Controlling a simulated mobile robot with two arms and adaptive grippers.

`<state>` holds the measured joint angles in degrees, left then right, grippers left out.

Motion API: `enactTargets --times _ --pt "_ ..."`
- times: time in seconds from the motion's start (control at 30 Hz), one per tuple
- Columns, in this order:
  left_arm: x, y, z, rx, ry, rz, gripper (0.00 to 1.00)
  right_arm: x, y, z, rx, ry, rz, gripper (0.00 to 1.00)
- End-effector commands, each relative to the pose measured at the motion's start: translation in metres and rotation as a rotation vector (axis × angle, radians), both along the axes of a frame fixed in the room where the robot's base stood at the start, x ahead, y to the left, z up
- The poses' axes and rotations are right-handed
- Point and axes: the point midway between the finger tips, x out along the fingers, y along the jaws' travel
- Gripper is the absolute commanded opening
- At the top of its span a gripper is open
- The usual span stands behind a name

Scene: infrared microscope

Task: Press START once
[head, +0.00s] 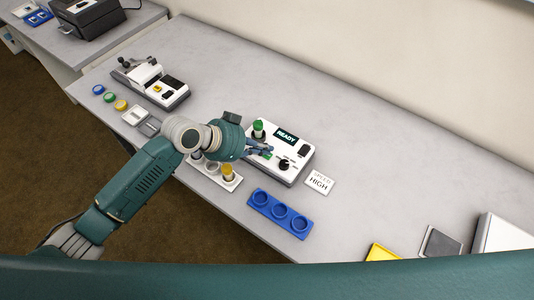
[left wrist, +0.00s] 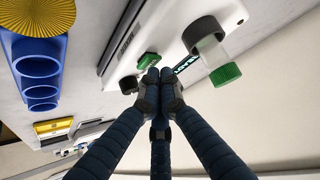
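A white device (head: 292,174) with a dark display reading READY (head: 286,137) stands on the bench. A green button (head: 268,155) is on its top, and it also shows in the left wrist view (left wrist: 147,60); no START label is readable on it. My left gripper (head: 266,149) is over the device, its fingertips close to the green button. In the left wrist view the fingertips (left wrist: 159,76) are together with nothing between them. I cannot tell whether they touch the button. My right gripper is in neither view.
A green-capped vial (head: 258,130) stands in the device beside my gripper, and a black knob (head: 284,164) is near the button. A white rack (head: 229,181), a blue three-well tray (head: 280,213) and a SPEED HIGH card (head: 320,181) lie around it.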

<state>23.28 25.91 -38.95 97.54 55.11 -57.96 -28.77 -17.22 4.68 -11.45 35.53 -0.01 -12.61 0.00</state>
Motion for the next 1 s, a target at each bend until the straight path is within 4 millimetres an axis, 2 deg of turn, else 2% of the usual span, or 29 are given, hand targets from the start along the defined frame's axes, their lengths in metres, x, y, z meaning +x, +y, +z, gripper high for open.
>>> enactTargets --times 1.0 --pt "-0.0002 0.0001 -0.0088 0.001 0.000 0.000 0.00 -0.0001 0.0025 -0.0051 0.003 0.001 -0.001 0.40"
